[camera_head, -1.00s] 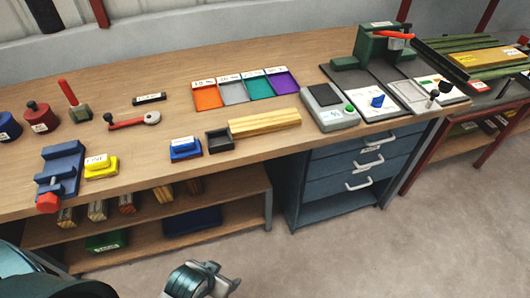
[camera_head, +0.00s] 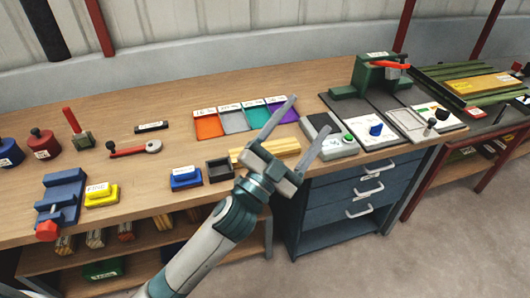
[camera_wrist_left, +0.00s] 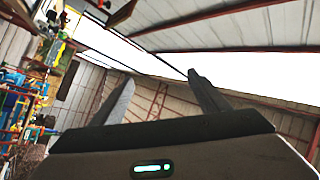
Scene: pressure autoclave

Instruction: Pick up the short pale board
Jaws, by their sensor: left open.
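The short pale board (camera_head: 277,150) lies flat on the workbench, to the right of a small dark open box. My left gripper (camera_head: 307,120) is raised in front of the bench, its open fingers pointing up and to the right with nothing between them. It covers part of the board in the head view. In the left wrist view the two fingers (camera_wrist_left: 160,95) stand apart against the roof and walls, and no board shows there. My right gripper is in neither view.
The dark box (camera_head: 219,170) and a blue block (camera_head: 185,178) sit left of the board. A grey device with a green button (camera_head: 328,135) is to its right. Coloured trays (camera_head: 233,119) lie behind it. Drawers (camera_head: 355,185) are under the bench.

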